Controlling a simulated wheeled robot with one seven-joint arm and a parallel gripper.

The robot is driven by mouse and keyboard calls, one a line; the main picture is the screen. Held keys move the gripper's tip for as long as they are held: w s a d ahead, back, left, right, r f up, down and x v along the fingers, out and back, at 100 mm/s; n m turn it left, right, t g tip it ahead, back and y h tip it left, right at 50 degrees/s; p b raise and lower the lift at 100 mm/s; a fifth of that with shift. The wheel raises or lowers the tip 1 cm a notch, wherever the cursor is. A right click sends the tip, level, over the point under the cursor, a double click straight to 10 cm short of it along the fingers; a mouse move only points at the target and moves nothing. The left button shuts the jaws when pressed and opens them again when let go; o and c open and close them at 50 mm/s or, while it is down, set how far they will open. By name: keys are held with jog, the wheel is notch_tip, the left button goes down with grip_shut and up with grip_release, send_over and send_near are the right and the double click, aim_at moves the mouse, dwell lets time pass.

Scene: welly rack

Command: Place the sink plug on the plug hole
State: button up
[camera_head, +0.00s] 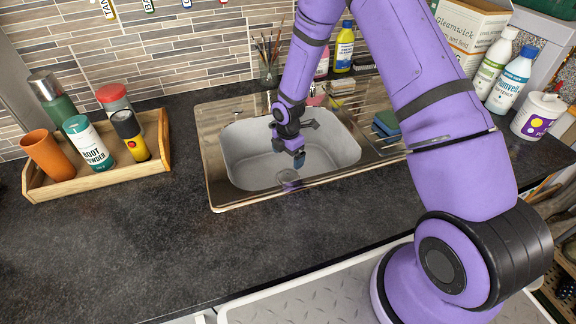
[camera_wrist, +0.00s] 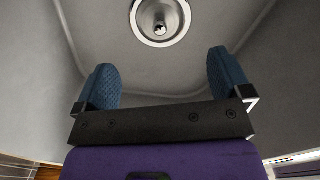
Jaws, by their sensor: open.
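The plug hole (camera_wrist: 148,32) shows at the top of the wrist view as a bright round metal ring in the grey basin floor. A small round knob-like shape (camera_wrist: 160,30) sits at its middle; I cannot tell for sure whether this is the sink plug seated there. In the head view a small round grey fitting (camera_head: 289,178) shows low in the basin, just below my gripper. My gripper (camera_head: 298,156) hangs down inside the basin. In the wrist view its blue fingers (camera_wrist: 163,78) are wide apart with nothing between them.
The steel sink (camera_head: 214,190) is set in a dark worktop (camera_head: 150,235). A wooden tray (camera_head: 100,184) with bottles and a cup stands left. Sponges (camera_head: 386,123) lie on the drainer at right. Bottles (camera_head: 506,88) and a white tub (camera_head: 536,117) stand farther right. The front worktop is clear.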

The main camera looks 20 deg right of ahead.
jog(key=s+d+r+m+t, duration=0.1)
jog(key=s+d+r+m, duration=0.15)
jog(key=r, duration=0.75)
jog(key=s+d+r+m+t+h, duration=0.15)
jog(key=r+m, duration=0.25)
jog(key=r, duration=0.7)
jog(key=s+d+r+m+y, duration=0.1)
jog(key=s+r+m, duration=0.2)
jog(key=r, duration=0.7)
jog(key=s+d+r+m+t, duration=0.1)
jog(key=s+r+m, duration=0.5)
jog(key=s, duration=0.7)
jog(key=s+d+r+m+t, duration=0.1)
jog(key=s+r+m, duration=0.6)
jog(key=s, duration=0.6)
notch_tip(320, 180, up, 2)
jog(key=shift+r+t, duration=0.1)
jog(key=shift+t, duration=0.25)
